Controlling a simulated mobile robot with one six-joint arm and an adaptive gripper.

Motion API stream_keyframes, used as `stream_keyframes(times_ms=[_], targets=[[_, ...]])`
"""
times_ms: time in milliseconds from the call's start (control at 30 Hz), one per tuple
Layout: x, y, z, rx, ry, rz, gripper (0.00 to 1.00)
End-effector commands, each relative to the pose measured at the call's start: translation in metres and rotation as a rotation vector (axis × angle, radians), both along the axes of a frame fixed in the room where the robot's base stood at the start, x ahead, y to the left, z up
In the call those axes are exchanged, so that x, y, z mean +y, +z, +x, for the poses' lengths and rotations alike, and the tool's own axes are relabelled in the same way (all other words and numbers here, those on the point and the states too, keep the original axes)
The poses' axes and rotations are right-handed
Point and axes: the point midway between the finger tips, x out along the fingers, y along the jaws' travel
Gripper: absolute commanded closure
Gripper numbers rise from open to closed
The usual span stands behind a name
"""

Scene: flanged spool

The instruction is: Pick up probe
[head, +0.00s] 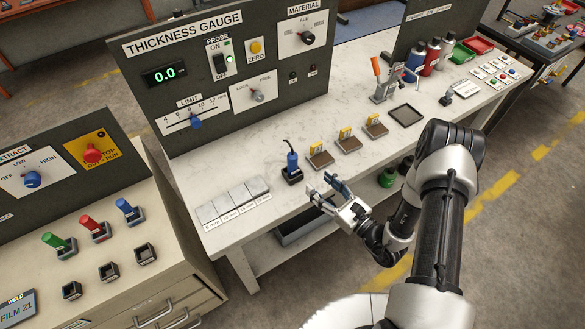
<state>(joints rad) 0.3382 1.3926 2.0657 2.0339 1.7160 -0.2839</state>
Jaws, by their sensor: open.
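The probe (292,161) is a small blue piece with a dark cable at its top. It stands upright in a dark holder (292,175) near the front edge of the light workbench. My gripper (325,186) is open and empty, a little to the right of the probe and nearer the camera, with its fingers pointing up and left. A gap shows between the fingers and the probe. Nothing hides the probe in the head view.
The thickness gauge panel (195,115) stands behind, with its display at 0.0. Labelled sample plates (234,200) lie left of the probe. Several small brown blocks with yellow tops (320,154) stand to its right. A dark square tray (406,116) lies farther right.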

Motion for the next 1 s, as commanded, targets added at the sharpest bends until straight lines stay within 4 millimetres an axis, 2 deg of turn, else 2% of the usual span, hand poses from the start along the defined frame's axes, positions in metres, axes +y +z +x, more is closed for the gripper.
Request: stream_keyframes(times_ms=[100,300,567,833,1000], targets=[[0.022,-0.001,0.019,-0.003,0.009,0.000,0.49],[0.046,0.000,0.047,-0.003,0.005,0.000,0.49],[0.059,0.000,0.061,-0.001,0.004,0.001,0.49],[0.086,-0.002,0.088,-0.002,0.005,-0.001,0.49],[0.092,-0.002,0.095,0.000,0.002,0.000,0.49]])
